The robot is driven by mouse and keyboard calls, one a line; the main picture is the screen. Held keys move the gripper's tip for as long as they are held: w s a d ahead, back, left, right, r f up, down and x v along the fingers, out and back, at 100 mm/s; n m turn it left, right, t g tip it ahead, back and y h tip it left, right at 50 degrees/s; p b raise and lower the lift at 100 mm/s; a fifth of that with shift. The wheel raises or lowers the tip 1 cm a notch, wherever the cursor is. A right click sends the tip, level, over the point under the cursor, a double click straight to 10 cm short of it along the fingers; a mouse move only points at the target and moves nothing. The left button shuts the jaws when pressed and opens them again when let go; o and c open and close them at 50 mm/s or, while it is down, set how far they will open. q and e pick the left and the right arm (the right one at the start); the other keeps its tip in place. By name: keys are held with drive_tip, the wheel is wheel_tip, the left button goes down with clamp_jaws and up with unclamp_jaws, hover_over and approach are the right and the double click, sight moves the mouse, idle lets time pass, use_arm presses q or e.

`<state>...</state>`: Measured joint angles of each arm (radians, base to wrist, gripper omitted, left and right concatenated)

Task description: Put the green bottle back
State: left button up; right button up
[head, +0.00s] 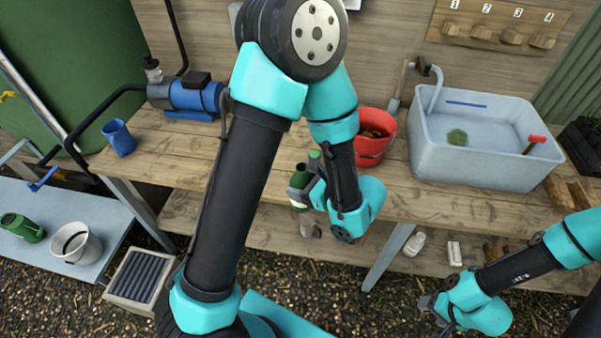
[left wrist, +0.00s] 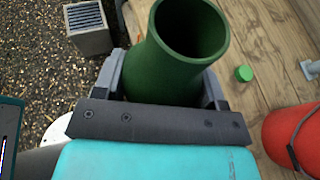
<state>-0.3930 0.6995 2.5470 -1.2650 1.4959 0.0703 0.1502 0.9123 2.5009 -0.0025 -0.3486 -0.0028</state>
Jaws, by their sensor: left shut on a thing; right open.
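The green bottle (left wrist: 170,75) is between the fingers of my left gripper (left wrist: 165,85), its open round mouth facing the left wrist camera. In the head view the green bottle (head: 299,180) is partly hidden by my left gripper (head: 310,190), at the front edge of the wooden bench. My left gripper is shut on it. A small green cap (left wrist: 244,73) lies on the bench beside the bottle. My right gripper (head: 432,305) is open and empty at the lower right, in front of the bench.
A red bucket (head: 376,135) stands on the bench right of the bottle, with a grey sink (head: 480,165) further right. A blue cup (head: 119,138) and blue pump (head: 190,95) stand at left. A low side bench (head: 85,215) holds a white bucket (head: 76,245) and a green object (head: 22,228).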

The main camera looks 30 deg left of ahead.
idle(0.3)
use_arm(q)
drive_tip(key=w+a+f, duration=0.1)
drive_tip(key=w+a, duration=0.6)
drive_tip(key=w, duration=0.6)
drive_tip(key=shift+a+f, duration=0.2)
drive_tip(key=shift+w, duration=0.1)
drive_tip(key=shift+w+a+f, duration=0.1)
drive_tip(key=shift+w+f, duration=0.1)
drive_tip(key=shift+f, duration=0.7)
drive_tip(key=shift+w+a+f, duration=0.1)
drive_tip(key=shift+w+f, duration=0.05)
drive_tip(key=shift+f, duration=0.75)
drive_tip(key=shift+f, duration=0.15)
drive_tip(key=o, duration=1.1)
